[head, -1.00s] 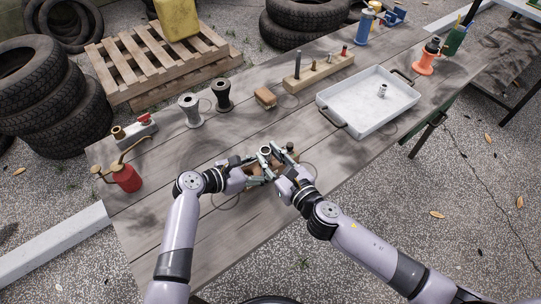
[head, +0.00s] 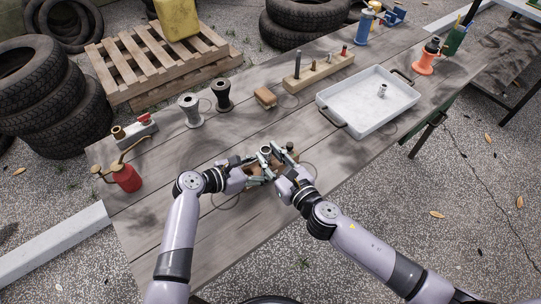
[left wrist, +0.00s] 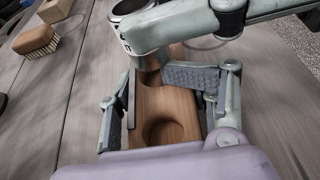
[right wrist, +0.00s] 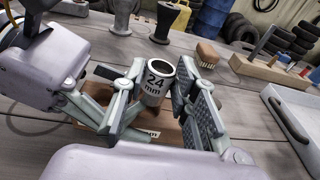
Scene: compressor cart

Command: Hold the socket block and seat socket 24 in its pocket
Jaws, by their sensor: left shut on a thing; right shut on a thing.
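The socket block (left wrist: 172,103) is a wooden block with round pockets; one empty pocket (left wrist: 168,132) shows in the left wrist view. My left gripper (left wrist: 160,95) is shut on the block, one finger along each side. Socket 24 (right wrist: 158,84) is a silver ring marked "24 mm", upright between the fingers of my right gripper (right wrist: 160,98), which is shut on it. In the head view the socket (head: 265,150) is over the block.
A wooden brush (head: 265,97) and two spools, grey (head: 190,110) and black (head: 222,95), stand behind the block. A white tray (head: 345,122) with a small metal socket (head: 382,90) is to the right. A red oil can (head: 126,178) is at left. The front tabletop is clear.

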